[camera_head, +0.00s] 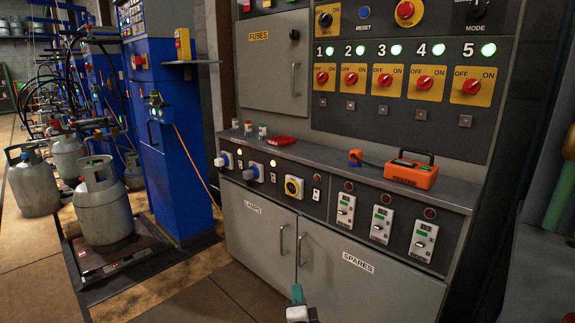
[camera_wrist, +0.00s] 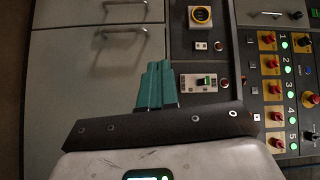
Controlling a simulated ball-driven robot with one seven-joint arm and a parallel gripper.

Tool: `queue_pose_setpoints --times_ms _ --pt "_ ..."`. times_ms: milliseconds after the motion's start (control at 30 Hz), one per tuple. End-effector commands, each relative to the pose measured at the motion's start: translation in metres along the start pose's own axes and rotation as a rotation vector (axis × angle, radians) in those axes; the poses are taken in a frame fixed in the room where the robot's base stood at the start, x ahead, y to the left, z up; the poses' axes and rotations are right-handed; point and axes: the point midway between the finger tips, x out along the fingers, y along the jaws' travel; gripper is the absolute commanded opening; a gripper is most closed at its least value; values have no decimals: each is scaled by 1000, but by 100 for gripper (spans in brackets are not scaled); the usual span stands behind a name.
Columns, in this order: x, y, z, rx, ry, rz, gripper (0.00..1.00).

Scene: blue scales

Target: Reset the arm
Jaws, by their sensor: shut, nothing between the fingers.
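My gripper (camera_head: 296,291) shows at the bottom edge of the head view, in front of the lower doors of a grey control cabinet (camera_head: 335,272). Only its teal tip and a bit of the white wrist are visible there. In the wrist view its teal fingers (camera_wrist: 157,72) are together, with nothing between them. The cabinet front lies behind them, turned sideways in that view. The rest of my arm is out of sight.
An orange case (camera_head: 411,174) and a red item (camera_head: 280,141) lie on the cabinet ledge. Above are several red switches (camera_head: 425,83) with green lights. Gas cylinders (camera_head: 103,205) stand at left near a blue column (camera_head: 165,140). The floor before the cabinet is clear.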

Motion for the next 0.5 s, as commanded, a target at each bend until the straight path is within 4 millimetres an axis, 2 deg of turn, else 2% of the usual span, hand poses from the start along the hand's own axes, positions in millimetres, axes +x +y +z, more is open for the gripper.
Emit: queue_pose_setpoints --times_ms 267,367,467,500 --pt "-27 27 -37 -234 -174 15 0" --pt "-50 44 -54 -364 -270 46 0" --pt "-89 69 -76 -526 -395 111 0" --pt "-108 80 -84 -592 -449 147 0"
